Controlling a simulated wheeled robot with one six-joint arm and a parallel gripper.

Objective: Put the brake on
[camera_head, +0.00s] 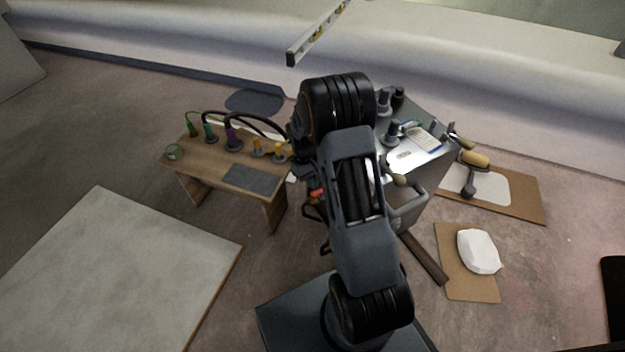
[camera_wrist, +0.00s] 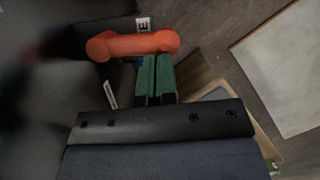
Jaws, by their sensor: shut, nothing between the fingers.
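An orange-red brake bar (camera_wrist: 132,44) with rounded ends lies across the upper part of the wrist view. It sits against a dark surface beside a small white label (camera_wrist: 143,23) that shows a letter E. My gripper (camera_wrist: 152,60) has its green fingers together with nothing between them. The fingertips are at the lower edge of the bar, near its middle; I cannot tell whether they touch it. In the head view a small orange-red part (camera_head: 316,193) shows low at the left side of the grey cart (camera_head: 432,178). My arm hides much of the cart there.
A wooden bench (camera_head: 200,168) with several coloured tools stands left of the cart. The cart top carries bottles and tools. Brown mats (camera_head: 453,286) with a white block (camera_head: 478,251) lie at right. A large pale panel (camera_head: 105,270) lies at left.

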